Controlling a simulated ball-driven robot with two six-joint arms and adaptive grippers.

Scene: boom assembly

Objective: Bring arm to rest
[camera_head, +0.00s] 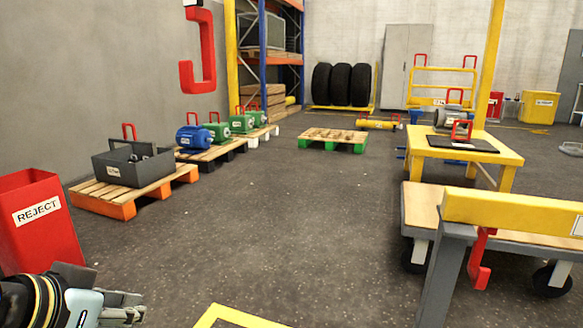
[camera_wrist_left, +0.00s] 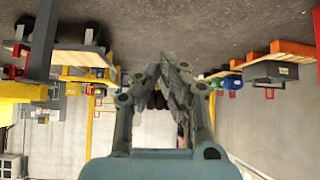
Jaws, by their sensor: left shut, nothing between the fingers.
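My left gripper (camera_head: 128,308) is at the bottom left of the head view, low beside the red reject bin. It also shows in the left wrist view (camera_wrist_left: 172,68), where its fingers come together with nothing between them. The wrist view looks upside down, with the floor at the top. No object is near the fingertips. My right gripper is in neither view.
A red reject bin (camera_head: 38,228) stands close to my left arm. Pallets with a grey box (camera_head: 133,165) and motors (camera_head: 193,139) line the left wall. A cart (camera_head: 508,232) and yellow table (camera_head: 463,146) stand right. The middle floor is clear.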

